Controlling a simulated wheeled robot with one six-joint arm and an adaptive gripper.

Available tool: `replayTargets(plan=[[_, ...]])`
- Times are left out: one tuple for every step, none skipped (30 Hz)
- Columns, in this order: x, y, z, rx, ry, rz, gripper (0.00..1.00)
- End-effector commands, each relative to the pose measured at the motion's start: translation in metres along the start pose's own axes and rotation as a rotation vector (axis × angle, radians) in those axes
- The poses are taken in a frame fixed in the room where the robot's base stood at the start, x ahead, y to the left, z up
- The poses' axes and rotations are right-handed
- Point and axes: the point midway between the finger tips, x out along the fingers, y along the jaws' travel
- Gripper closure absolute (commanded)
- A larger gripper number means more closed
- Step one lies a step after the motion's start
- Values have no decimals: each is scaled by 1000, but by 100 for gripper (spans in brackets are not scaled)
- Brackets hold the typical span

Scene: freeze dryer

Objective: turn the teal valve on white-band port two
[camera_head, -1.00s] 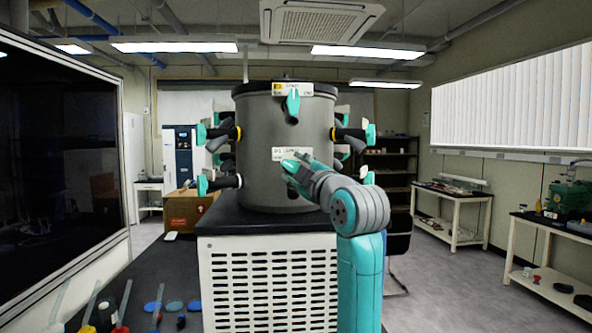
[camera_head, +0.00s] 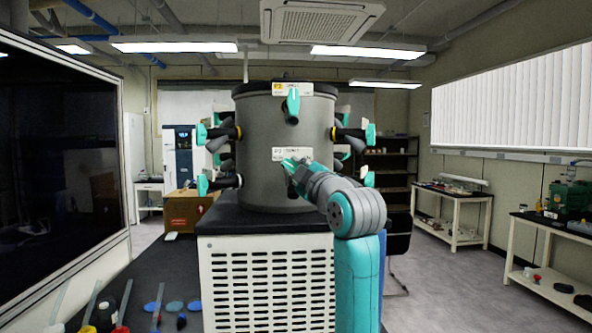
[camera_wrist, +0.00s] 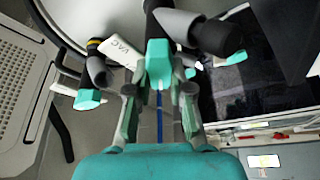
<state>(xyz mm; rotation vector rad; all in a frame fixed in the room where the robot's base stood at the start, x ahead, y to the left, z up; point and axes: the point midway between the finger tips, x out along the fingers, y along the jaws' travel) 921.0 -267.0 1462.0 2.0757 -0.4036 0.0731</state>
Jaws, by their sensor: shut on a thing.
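The grey drum (camera_head: 258,120) has a front port with a white label (camera_head: 292,154), whose lettering is too small to read surely. A teal valve handle (camera_wrist: 158,62) on a dark stem shows in the wrist view between my fingers. My gripper (camera_head: 293,166) is at this lower front port, and it also shows in the wrist view (camera_wrist: 158,88). It is shut on the teal valve. My gripper hides much of the port and stem in the head view.
Another teal valve (camera_head: 292,101) is above, under a yellow-and-white label. More teal-handled ports stick out at the drum's left (camera_head: 203,133) and right (camera_head: 369,134). The drum stands on a white slatted cabinet (camera_head: 268,285). A dark screen (camera_head: 60,170) is at left.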

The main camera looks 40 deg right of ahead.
Motion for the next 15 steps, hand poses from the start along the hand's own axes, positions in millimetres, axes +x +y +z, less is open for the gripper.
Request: replayTargets(plan=[[0, -2, 0, 23, 0, 7, 100], [0, -2, 0, 40, 0, 13, 100], [0, -2, 0, 64, -1, 23, 100], [0, -2, 0, 84, 0, 32, 100], [0, -2, 0, 106, 0, 41, 100], [0, -3, 0, 137, 0, 53, 100], [0, -3, 0, 161, 0, 64, 100], [0, -3, 0, 186, 0, 74, 100], [0, -3, 0, 220, -1, 88, 100], [0, -3, 0, 246, 0, 99, 100], [0, -4, 0, 273, 0, 109, 100], [0, -4, -1, 308, 0, 124, 100], [0, -4, -1, 335, 1, 135, 100], [0, -4, -1, 361, 0, 146, 100], [0, -4, -1, 396, 0, 161, 100]])
